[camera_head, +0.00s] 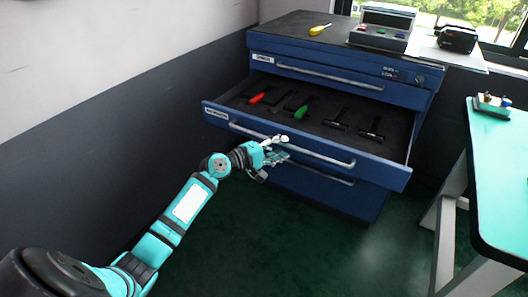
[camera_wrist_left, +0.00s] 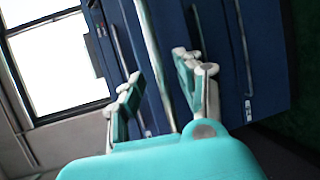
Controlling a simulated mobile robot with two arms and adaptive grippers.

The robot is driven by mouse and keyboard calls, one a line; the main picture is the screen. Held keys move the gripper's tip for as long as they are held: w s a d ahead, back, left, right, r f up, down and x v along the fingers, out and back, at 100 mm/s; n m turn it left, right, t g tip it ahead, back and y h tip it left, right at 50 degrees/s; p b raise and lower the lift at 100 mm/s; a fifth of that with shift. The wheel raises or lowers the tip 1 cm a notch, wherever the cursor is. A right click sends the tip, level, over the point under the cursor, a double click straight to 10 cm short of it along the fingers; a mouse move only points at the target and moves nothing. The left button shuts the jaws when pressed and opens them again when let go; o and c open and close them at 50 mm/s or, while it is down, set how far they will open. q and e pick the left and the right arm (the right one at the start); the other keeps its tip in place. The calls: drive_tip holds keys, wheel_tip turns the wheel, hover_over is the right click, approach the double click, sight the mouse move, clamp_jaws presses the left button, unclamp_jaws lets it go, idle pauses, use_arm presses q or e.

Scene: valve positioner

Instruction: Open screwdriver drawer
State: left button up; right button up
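The screwdriver drawer (camera_head: 388,171) of the blue cabinet is pulled out, showing a black insert. A red-handled screwdriver (camera_head: 260,97) and a green-handled screwdriver (camera_head: 300,112) lie in it, beside empty-looking slots. A long silver handle (camera_head: 325,157) runs along the drawer front. My left gripper (camera_head: 276,147) is at the left-middle part of this handle. In the left wrist view, its two teal fingers (camera_wrist_left: 158,78) stand apart, and a silver bar (camera_wrist_left: 154,55) passes between them in the picture. I cannot tell whether the fingers touch it. My right gripper is not in view.
A closed drawer (camera_head: 335,77) is above. A teal table (camera_head: 498,170) stands at right. Green floor is clear in front.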

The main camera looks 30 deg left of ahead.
use_arm(q)
drive_tip(key=v, duration=0.9)
drive_tip(key=shift+w+d, duration=0.1)
drive_tip(key=shift+w, duration=0.05)
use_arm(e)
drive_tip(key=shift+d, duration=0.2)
